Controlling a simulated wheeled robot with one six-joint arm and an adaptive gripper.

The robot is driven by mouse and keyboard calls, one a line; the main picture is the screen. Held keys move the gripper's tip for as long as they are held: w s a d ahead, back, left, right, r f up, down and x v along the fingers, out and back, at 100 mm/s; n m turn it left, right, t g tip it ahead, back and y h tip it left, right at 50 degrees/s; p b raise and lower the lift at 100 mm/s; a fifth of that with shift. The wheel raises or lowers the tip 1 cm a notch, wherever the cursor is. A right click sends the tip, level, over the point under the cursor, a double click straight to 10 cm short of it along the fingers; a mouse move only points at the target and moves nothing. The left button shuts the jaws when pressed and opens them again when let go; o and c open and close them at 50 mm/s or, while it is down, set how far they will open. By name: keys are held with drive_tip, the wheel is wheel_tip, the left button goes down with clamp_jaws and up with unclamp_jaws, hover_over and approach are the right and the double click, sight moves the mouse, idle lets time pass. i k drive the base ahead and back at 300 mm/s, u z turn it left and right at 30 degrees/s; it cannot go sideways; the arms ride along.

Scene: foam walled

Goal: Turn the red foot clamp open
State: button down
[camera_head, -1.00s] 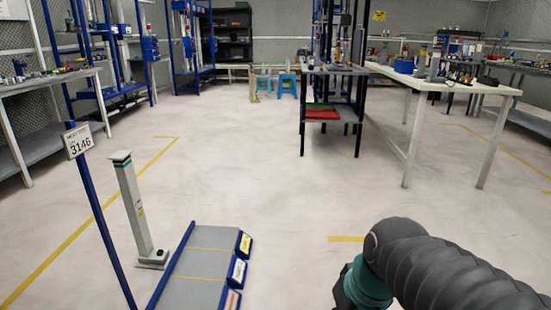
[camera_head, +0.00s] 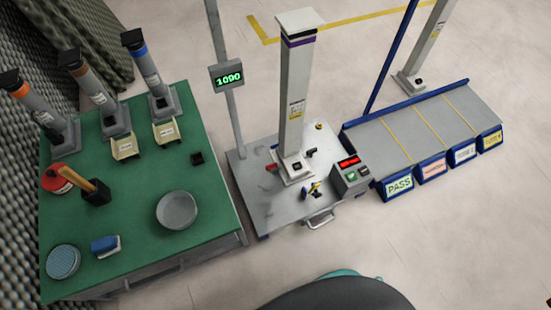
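A small red clamp (camera_head: 272,167) sits at the left of the foot of a grey upright column (camera_head: 296,100) on a grey work plate. Its red handle points left; whether it is open or shut is too small to tell. A black clamp (camera_head: 311,153) sits at the right of the same foot. My gripper is not in view; only a dark part of my arm with a teal edge shows at the bottom of the picture.
The work plate (camera_head: 252,205) also bears a yellow-handled fixture (camera_head: 314,189) and a control box (camera_head: 350,178) with a red display. A green table (camera_head: 140,215) holds several columns and a dish at left. A sorting ramp (camera_head: 400,132) stands at right.

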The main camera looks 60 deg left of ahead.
sight(274, 166)
drive_tip(key=u, duration=1.6)
drive_tip(key=k, duration=0.4)
drive_tip(key=u, duration=0.65)
drive_tip(key=i, duration=0.5)
drive_tip(key=u, duration=0.05)
drive_tip(key=k, duration=0.4)
drive_tip(key=u, duration=0.55)
drive_tip(key=i, duration=0.5)
drive_tip(key=z, duration=0.65)
